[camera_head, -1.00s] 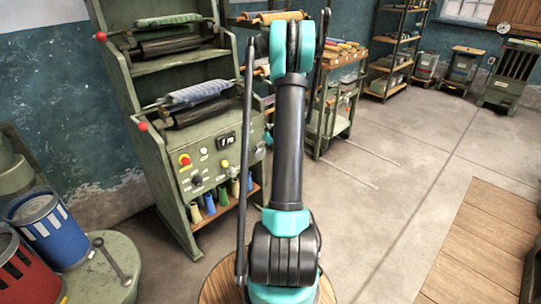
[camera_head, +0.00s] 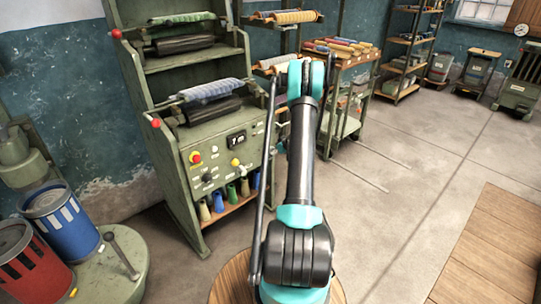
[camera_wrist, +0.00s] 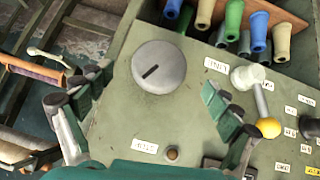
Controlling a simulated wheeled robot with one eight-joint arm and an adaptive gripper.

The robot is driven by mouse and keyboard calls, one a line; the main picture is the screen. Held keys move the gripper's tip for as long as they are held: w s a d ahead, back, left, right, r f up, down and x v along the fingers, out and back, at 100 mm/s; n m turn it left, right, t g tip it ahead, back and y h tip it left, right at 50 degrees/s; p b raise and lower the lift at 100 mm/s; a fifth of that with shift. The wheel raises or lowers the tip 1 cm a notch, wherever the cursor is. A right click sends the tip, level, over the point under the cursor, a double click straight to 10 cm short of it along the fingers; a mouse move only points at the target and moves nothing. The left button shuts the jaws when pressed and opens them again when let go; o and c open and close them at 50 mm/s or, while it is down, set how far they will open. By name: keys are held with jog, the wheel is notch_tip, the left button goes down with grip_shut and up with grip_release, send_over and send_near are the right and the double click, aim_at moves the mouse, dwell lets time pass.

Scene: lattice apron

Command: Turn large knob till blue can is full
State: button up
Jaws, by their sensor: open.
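The large grey round knob (camera_wrist: 159,67) with a dark slot sits on the green panel in the wrist view. My gripper (camera_wrist: 150,92) is open, its fingers apart on either side below the knob, with nothing between them that I can see held. Whether a finger touches the knob cannot be told. The blue can (camera_head: 66,232), with white stripes, stands at the left in the head view; how full it is cannot be told. In the head view my gripper is hidden behind my arm.
A lever with a yellow ball (camera_wrist: 268,127) stands right of the knob, near the right finger. Several coloured spools (camera_wrist: 232,18) sit beyond the panel edge. A red can (camera_head: 28,268) stands by the blue one.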

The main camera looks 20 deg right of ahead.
jog(key=x, duration=0.6)
jog(key=shift+w+f, duration=0.1)
jog(key=c, duration=1.2)
